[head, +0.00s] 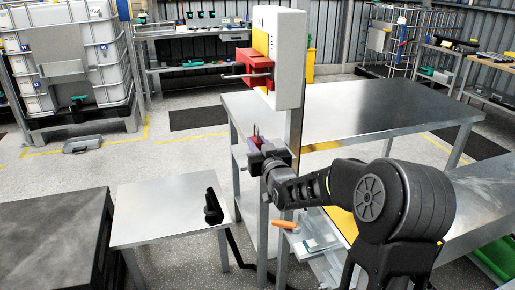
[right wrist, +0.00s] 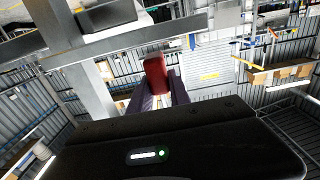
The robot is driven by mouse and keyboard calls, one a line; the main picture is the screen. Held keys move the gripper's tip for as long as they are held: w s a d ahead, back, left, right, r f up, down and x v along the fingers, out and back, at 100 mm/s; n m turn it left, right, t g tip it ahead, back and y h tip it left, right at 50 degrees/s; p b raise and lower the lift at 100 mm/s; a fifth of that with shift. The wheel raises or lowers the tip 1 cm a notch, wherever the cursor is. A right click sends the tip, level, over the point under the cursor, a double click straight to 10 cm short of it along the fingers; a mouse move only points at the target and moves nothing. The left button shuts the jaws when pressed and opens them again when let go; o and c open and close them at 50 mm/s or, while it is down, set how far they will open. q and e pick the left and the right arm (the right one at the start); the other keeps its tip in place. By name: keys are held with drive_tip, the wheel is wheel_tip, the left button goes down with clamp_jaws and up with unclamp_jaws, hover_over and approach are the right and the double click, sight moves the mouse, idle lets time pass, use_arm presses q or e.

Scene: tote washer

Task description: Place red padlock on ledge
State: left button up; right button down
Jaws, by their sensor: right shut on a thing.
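My right gripper (head: 258,151) is shut on the red padlock (right wrist: 155,75), near the upright metal post in the middle of the head view. In the right wrist view the padlock's red body stands out between the two dark fingers (right wrist: 158,93). In the head view it is small and mostly hidden by the gripper. A grey box (head: 291,60) on the post, above the gripper, carries a red switch part (head: 256,65) with a dark handle. I cannot clearly tell which surface is the ledge. My left gripper is not in view.
A small metal table (head: 155,215) at lower left bears a black object (head: 212,207). A long steel table (head: 390,105) lies behind the post. A low shelf with an orange-handled item (head: 285,225) is below my right arm. Open floor lies at the left.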

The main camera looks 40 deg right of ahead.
drive_tip(key=shift+f, duration=0.7)
drive_tip(key=shift+f, duration=0.2)
drive_tip(key=c, duration=1.2)
unclamp_jaws()
drive_tip(key=shift+r, duration=0.1)
drive_tip(key=shift+r, duration=0.1)
drive_tip(key=v, duration=1.2)
drive_tip(key=shift+b, duration=0.4)
